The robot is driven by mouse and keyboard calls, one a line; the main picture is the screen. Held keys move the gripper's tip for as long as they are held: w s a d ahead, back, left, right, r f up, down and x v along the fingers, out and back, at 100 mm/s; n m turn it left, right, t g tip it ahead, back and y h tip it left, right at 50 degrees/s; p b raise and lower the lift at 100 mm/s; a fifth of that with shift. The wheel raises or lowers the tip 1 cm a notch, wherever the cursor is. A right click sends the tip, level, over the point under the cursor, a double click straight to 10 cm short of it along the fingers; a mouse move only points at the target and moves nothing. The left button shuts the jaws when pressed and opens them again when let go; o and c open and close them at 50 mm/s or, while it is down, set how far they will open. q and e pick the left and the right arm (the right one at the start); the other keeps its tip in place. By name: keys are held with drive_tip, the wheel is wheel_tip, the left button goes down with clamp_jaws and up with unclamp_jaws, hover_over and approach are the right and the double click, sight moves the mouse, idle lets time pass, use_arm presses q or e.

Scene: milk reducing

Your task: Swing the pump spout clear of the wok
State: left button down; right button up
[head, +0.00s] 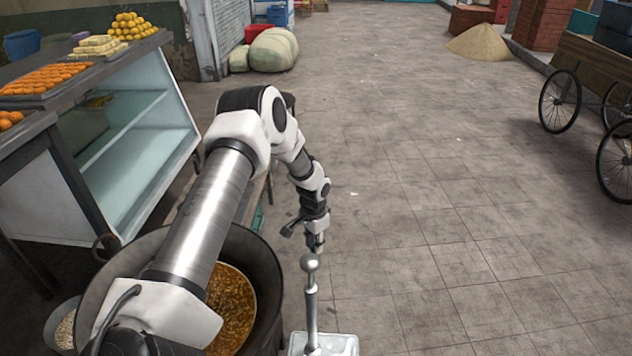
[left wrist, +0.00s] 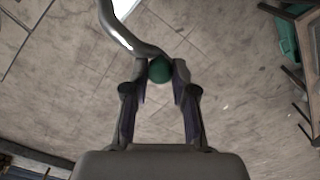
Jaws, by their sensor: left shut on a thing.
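The wok (head: 272,268) is dark and wide, at the lower left of the head view, with orange-brown food in it; my left arm crosses over it. The pump (head: 311,305) is a silver rod with a round knob on a pale block, just right of the wok. My left gripper (head: 316,242) is beyond the knob, right of the wok rim. In the left wrist view the curved silver spout (left wrist: 128,38) comes in from the top, and my left gripper (left wrist: 161,72) is shut on its green ball end (left wrist: 160,69). In the head view I cannot make out the spout.
A glass-sided counter (head: 135,130) with sweets stands at the left. A small bowl (head: 62,325) sits left of the wok. Sacks (head: 272,50), a sand heap (head: 480,43) and a wheeled cart (head: 590,65) are farther off. The paved floor to the right is clear.

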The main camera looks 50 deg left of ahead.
use_arm(q)
drive_tip(key=shift+f, duration=0.1)
drive_tip(key=c, duration=0.9)
unclamp_jaws()
drive_tip(key=shift+w+d, duration=0.2)
drive_tip(key=shift+w, duration=0.05)
